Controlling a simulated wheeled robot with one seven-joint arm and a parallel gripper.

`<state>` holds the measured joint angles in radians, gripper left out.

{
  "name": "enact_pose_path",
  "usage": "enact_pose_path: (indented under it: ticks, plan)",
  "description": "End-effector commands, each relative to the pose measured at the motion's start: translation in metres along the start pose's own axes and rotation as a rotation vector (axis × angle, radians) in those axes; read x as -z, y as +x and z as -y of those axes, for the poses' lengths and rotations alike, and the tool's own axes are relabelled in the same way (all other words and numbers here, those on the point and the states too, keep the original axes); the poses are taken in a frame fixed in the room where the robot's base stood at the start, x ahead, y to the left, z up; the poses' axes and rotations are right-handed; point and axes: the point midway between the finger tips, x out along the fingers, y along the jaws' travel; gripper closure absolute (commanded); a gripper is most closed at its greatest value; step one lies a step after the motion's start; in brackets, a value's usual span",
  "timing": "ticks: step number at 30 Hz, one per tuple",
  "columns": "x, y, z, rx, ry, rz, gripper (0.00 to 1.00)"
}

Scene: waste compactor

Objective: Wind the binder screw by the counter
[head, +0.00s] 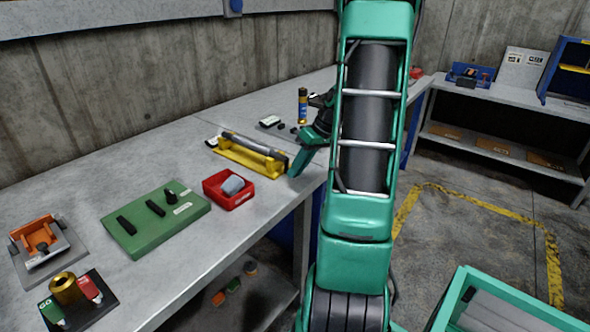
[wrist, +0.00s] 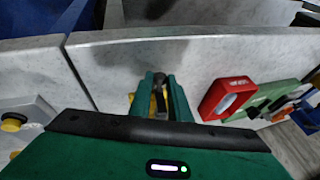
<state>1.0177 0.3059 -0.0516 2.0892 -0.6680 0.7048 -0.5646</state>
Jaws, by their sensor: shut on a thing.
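A yellow frame (head: 246,157) with a grey rod (head: 255,144) along its length lies on the workbench; I take it as the binder and its screw. My gripper (head: 299,163) reaches down at the frame's right end, with teal fingers. In the wrist view my gripper (wrist: 161,88) is shut on the narrow dark end of the screw, with yellow parts of the frame (wrist: 133,98) beside and below the fingers. The exact contact is mostly hidden by the fingers. A small black-and-white piece (head: 212,142) sits at the frame's left end; I cannot tell whether it is the counter.
A red tray (head: 229,202) with a grey block stands close in front of the frame. A green board (head: 140,235), an orange fixture (head: 38,243) and a brass cylinder (head: 65,288) lie further left. A blue-and-gold canister (head: 302,106) stands behind my gripper.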

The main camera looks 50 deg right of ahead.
Motion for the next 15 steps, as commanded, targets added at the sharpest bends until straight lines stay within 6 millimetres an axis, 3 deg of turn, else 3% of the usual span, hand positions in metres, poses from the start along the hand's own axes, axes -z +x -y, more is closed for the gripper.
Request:
enact_pose_path:
  ticks: [9, 10, 12, 15]
  plan:
    - [-0.0003, -0.0001, 0.0005, 0.007, 0.002, 0.002, 1.00]
    - [-0.0004, -0.0001, 0.0005, 0.007, 0.002, 0.002, 0.78]
    - [-0.0003, -0.0002, 0.0005, 0.006, 0.002, 0.001, 0.65]
    - [-0.0003, -0.0002, 0.0004, 0.006, 0.002, 0.001, 0.65]
